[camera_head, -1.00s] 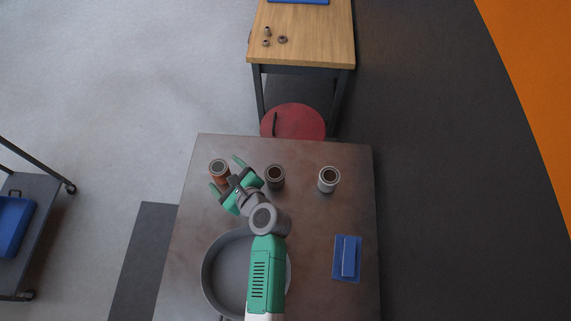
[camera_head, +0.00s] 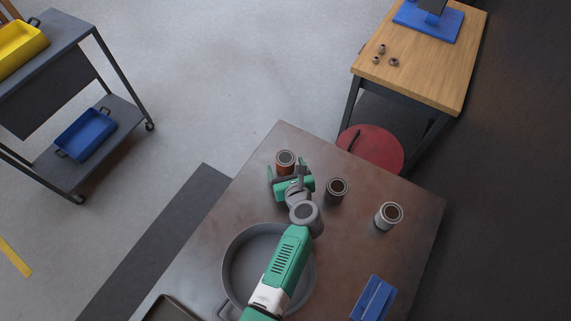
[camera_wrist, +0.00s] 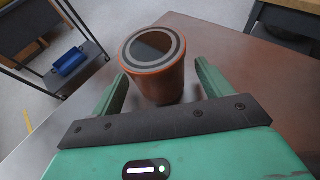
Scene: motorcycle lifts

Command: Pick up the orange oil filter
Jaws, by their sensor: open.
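The orange oil filter (camera_head: 286,161) stands upright near the far corner of the brown metal table (camera_head: 400,255). In the wrist view the orange filter (camera_wrist: 160,80) shows its dark ringed top, and its lower part sits between the two green fingers. My gripper (camera_head: 285,173) is open, with a finger on each side of the filter. In the wrist view my gripper (camera_wrist: 160,85) shows a gap between each finger and the filter's lower body. A dark filter (camera_head: 337,189) and a white filter (camera_head: 389,215) stand to the right.
A grey round pan (camera_head: 228,270) lies under my arm. A blue object (camera_head: 373,299) lies at the right front. A red round stool (camera_head: 385,146) and a wooden bench (camera_head: 450,65) stand beyond the table. A dark cart (camera_head: 50,165) stands at the left.

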